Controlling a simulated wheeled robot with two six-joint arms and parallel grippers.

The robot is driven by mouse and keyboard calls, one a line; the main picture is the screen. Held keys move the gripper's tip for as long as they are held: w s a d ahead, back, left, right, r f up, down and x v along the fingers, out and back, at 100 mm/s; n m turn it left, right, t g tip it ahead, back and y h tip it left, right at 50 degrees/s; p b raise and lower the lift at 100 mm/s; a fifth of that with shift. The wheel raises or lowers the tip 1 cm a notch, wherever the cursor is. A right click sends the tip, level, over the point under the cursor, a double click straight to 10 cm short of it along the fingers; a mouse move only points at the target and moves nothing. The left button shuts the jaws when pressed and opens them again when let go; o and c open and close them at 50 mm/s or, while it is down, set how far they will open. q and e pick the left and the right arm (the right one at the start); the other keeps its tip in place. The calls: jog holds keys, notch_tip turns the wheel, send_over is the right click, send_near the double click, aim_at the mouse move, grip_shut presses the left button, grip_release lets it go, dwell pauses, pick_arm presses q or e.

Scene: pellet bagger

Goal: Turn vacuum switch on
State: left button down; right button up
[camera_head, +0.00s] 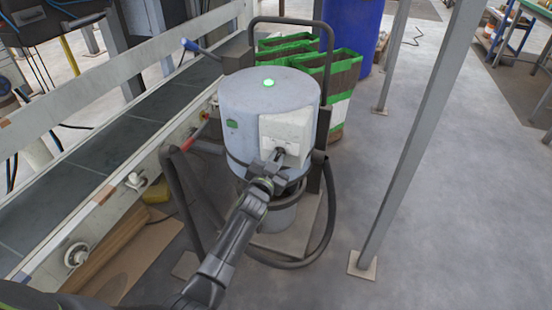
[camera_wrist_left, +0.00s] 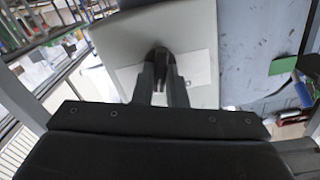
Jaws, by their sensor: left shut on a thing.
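The vacuum (camera_head: 245,105) is a grey-blue drum in a dark tubular frame. A green light (camera_head: 268,83) glows on its lid. A white switch box (camera_head: 287,132) is on its front. My left gripper (camera_head: 278,155) reaches the front of this box, its fingers shut on a small dark switch knob. In the left wrist view the fingers (camera_wrist_left: 160,78) close around the dark knob (camera_wrist_left: 158,54) in front of the pale box face (camera_wrist_left: 190,30). The fingers hide most of the knob. My right gripper is in neither view.
A conveyor (camera_head: 110,135) with a pale side rail runs along the left. Green-edged bags (camera_head: 340,75) and a blue barrel (camera_head: 350,25) stand behind the vacuum. A grey post (camera_head: 415,140) stands to the right. A dark hose (camera_head: 325,220) loops at the vacuum's right.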

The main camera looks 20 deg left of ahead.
pick_arm(q)
jog(key=shift+m, duration=1.1)
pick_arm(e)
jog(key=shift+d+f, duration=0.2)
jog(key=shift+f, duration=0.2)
pick_arm(q)
jog(key=shift+f, duration=0.1)
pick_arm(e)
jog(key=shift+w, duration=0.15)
pick_arm(q)
jog(key=c, duration=1.5)
grip_release()
jog(key=shift+c, duration=0.2)
jog(key=shift+o, duration=0.4)
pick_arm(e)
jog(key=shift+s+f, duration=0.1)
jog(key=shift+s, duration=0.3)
pick_arm(q)
jog(key=shift+s, duration=0.15)
